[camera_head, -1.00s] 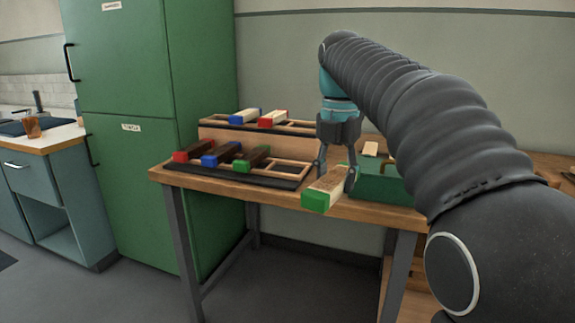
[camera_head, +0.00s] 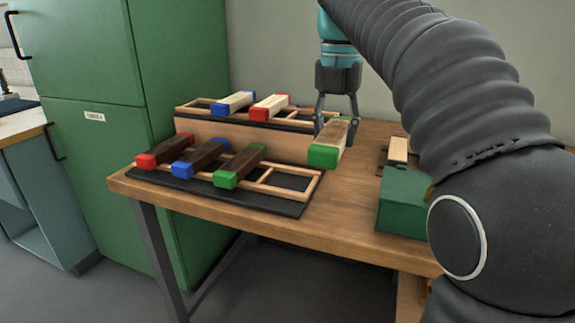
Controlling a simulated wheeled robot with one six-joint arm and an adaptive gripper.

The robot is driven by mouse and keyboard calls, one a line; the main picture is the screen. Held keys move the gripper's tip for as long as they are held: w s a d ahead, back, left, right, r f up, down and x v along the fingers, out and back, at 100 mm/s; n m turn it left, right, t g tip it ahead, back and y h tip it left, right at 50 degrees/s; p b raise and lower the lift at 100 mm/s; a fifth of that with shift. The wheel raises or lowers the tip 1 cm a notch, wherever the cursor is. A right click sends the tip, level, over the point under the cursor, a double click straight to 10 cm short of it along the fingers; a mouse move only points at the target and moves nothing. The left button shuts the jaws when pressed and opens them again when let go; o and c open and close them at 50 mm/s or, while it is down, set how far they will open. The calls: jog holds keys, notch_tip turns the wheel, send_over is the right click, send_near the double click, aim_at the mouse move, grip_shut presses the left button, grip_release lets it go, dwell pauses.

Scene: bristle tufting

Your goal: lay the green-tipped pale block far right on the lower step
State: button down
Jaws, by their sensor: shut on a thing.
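My gripper (camera_head: 336,115) is shut on a green-tipped block (camera_head: 330,146) with a brownish top and a pale side. It holds the block in the air, green end toward me, to the right of the two-step rack. The lower step (camera_head: 285,206) is a black base with a pale wooden frame. Dark blocks with red (camera_head: 165,150), blue (camera_head: 200,158) and green (camera_head: 240,166) tips lie on its left and middle. Its right end is bare. The upper step (camera_head: 196,103) behind holds pale blocks with blue (camera_head: 233,104) and red (camera_head: 269,107) tips.
A green box (camera_head: 402,205) stands on the wooden table (camera_head: 345,215) at the right, with a pale block (camera_head: 398,149) behind it. The table between rack and box is clear. A green cabinet (camera_head: 85,70) stands at the left.

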jog(key=w+a+f, duration=0.4)
jog(key=a, duration=0.1)
jog(key=w+a+f, duration=0.2)
jog(key=a, duration=0.1)
jog(key=shift+w+a+f, duration=0.2)
jog(key=shift+w, duration=0.1)
jog(key=shift+f+b, duration=0.5)
jog(key=shift+f, duration=1.55)
jog(key=shift+f, duration=0.1)
jog(key=c, duration=0.5)
grip_release()
jog(key=shift+c, duration=0.2)
notch_tip(320, 180, up, 5)
jog(key=shift+r+p, duration=0.1)
jog(key=shift+p, duration=0.65)
jog(key=shift+r, duration=1.25)
